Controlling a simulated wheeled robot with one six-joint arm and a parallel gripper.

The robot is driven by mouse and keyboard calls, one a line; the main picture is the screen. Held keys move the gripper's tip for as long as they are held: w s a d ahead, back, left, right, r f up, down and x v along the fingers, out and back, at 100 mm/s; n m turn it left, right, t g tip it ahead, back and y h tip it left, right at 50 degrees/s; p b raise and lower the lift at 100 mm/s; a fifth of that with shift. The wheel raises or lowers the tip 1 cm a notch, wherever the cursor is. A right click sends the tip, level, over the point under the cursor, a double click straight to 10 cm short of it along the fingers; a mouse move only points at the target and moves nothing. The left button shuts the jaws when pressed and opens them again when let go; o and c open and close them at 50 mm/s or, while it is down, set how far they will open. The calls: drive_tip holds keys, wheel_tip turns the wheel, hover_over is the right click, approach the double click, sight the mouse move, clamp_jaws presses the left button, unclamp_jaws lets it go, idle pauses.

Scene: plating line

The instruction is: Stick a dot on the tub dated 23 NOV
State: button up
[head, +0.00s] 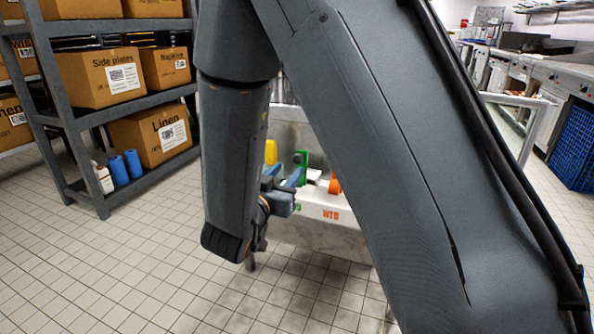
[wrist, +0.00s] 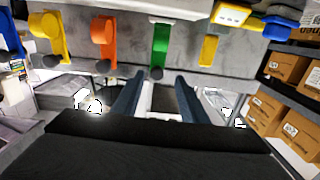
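My gripper (wrist: 157,82) is open in the wrist view, with its two blue-grey fingers apart and no held thing clear between them. In the head view my gripper (head: 291,183) is beside a row of coloured items, partly behind my arm. The wrist view shows orange (wrist: 104,32), green (wrist: 160,40) and yellow (wrist: 208,48) items; the green one is just beyond the fingertips. The head view shows green (head: 302,163) and orange (head: 335,185) pieces above a white front marked WED (head: 331,214). I can make out no tub dated 23 NOV and no loose dot.
A grey shelf rack (head: 72,122) with cardboard boxes (head: 150,135) stands at the left. A blue crate (head: 576,148) is at the far right. Tiled floor is open at left; my arm hides much of the middle.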

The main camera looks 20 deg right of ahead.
sight(297, 161)
drive_tip(key=shift+h, duration=0.3)
drive_tip(key=shift+b+x, duration=0.45)
drive_tip(key=shift+x, duration=3.3)
drive_tip(key=shift+d+r, duration=0.15)
drive_tip(key=shift+r, duration=0.05)
clamp_jaws()
